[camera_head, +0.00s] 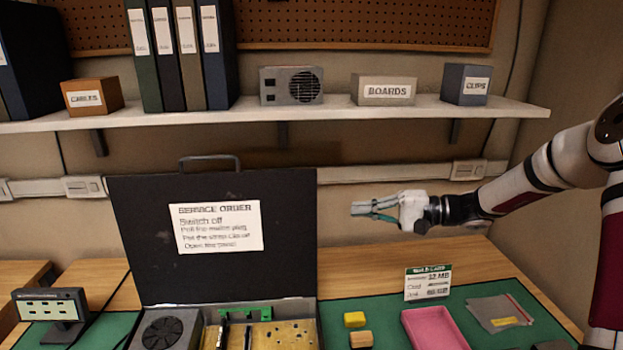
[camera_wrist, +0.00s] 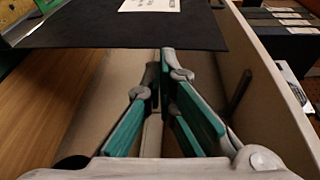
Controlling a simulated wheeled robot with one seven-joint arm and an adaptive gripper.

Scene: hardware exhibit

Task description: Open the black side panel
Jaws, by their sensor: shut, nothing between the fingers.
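The black side panel (camera_head: 150,240) stands upright at the back of the opened computer case, with a handle (camera_head: 210,160) on its top edge and a white service order sheet (camera_head: 217,227) on its face. Below it the case interior shows a fan (camera_head: 167,334), a green part and a gold-coloured board (camera_head: 275,335). My gripper (camera_head: 354,209) is shut and empty, to the right of the panel and apart from it, pointing left. In the wrist view the fingertips (camera_wrist: 163,60) are together and the dark panel (camera_wrist: 120,33) spans the top.
A shelf (camera_head: 340,108) with binders and boxes runs along the wall above. On the green mat (camera_head: 390,311) stand a sign card (camera_head: 428,284), a pink tray (camera_head: 432,328), yellow blocks (camera_head: 354,319) and a grey bag (camera_head: 500,312). A small display (camera_head: 50,308) stands at left.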

